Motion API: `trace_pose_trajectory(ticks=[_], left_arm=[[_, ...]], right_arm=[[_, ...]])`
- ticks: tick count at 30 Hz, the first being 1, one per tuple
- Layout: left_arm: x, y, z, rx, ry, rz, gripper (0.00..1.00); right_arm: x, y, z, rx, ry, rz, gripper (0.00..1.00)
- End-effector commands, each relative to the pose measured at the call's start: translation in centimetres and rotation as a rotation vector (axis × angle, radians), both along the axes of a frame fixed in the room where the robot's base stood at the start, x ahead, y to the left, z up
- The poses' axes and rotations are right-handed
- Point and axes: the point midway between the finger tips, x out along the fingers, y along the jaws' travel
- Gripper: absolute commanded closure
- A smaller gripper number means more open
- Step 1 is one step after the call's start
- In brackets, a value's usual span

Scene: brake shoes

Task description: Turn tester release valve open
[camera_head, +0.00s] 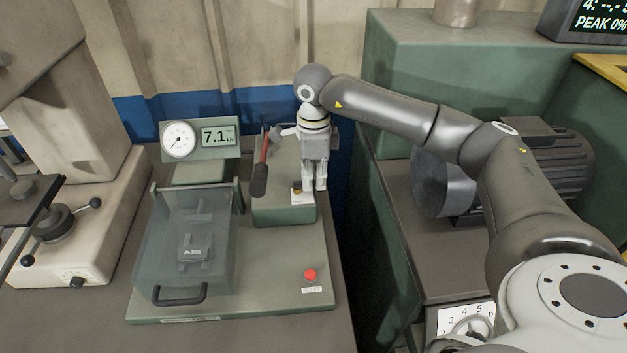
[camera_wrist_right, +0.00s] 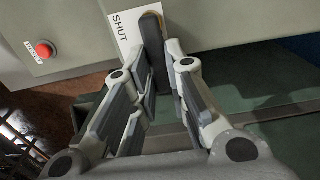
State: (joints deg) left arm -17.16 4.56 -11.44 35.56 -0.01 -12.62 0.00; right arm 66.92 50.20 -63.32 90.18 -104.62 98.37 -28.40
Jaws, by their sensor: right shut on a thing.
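The tester (camera_head: 230,270) is a green bench unit with a dial and a display reading 7.1. Its release valve shows a brass-coloured part (camera_head: 297,187) above a white label (camera_head: 302,198) on the tester's right block. In the right wrist view the valve's dark handle (camera_wrist_right: 153,22) lies beside the white label (camera_wrist_right: 126,30), which reads SHUT. My right gripper (camera_head: 315,188) points down at the valve, and its fingers (camera_wrist_right: 160,60) are shut on the handle, covering part of it. My left gripper is out of view.
A red-topped lever (camera_head: 263,165) stands just left of my right gripper. A clear cover with a dark handle (camera_head: 180,297) closes over a part at the front left. A red reset button (camera_head: 310,275) sits at the front right. A motor (camera_head: 540,165) stands to the right.

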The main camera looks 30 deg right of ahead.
Motion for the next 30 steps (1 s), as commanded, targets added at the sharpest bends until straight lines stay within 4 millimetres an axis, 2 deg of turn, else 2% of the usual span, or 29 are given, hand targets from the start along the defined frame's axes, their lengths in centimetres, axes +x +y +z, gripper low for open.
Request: trace_pose_trajectory(ticks=[16, 17, 21, 30], left_arm=[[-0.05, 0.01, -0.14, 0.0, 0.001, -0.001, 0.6], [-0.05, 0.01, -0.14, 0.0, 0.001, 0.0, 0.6], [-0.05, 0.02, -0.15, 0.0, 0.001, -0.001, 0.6], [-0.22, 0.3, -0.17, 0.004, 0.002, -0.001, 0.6]], right_arm=[[0.25, -0.12, 0.28, -0.001, -0.007, 0.023, 1.0], [0.26, -0.14, 0.28, -0.001, -0.007, 0.023, 0.82], [0.2, -0.11, 0.21, 0.0, -0.005, 0.022, 0.64], [0.14, -0.06, 0.14, 0.0, -0.002, 0.021, 0.64]])
